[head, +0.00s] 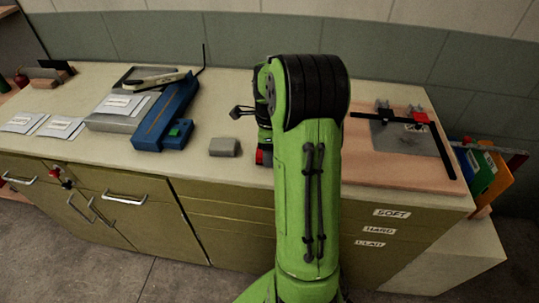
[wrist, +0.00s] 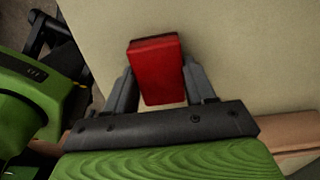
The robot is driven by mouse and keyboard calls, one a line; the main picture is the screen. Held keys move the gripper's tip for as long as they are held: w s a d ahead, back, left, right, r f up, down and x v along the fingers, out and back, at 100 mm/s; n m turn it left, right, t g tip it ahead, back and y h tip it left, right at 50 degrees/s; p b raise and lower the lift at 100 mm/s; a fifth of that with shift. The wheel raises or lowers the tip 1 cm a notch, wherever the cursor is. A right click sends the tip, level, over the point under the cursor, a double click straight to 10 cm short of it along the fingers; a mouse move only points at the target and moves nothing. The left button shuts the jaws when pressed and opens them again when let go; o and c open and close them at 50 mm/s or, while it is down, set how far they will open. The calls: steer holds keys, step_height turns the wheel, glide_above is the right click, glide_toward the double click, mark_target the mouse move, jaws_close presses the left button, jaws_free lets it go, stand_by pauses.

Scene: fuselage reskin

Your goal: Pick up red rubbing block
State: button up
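The red rubbing block (wrist: 156,72) lies between the two fingers of my gripper (wrist: 160,78) in the wrist view. A finger is close against each of its sides, and its far end reaches past the fingertips. I cannot tell whether the fingers press on it or only straddle it. In the head view a small red patch, likely the block (head: 262,156), shows at the left edge of my green arm near the counter's front edge. My arm hides most of the gripper there. I cannot tell whether the block rests on the counter (head: 235,172) or is raised.
A grey block (head: 225,147) sits left of my arm. Further left are a blue tool (head: 165,115), a grey box (head: 115,115) and labelled packets (head: 62,127). On the right, a board (head: 385,170) carries a metal sheet with black bars (head: 437,147). Coloured folders (head: 485,168) stand beyond.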

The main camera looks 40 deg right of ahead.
steer(key=c, duration=0.3)
step_height(320, 180, up, 10)
steer(key=p, duration=0.3)
steer(key=o, duration=0.4)
steer(key=c, duration=0.3)
steer(key=shift+d, duration=0.1)
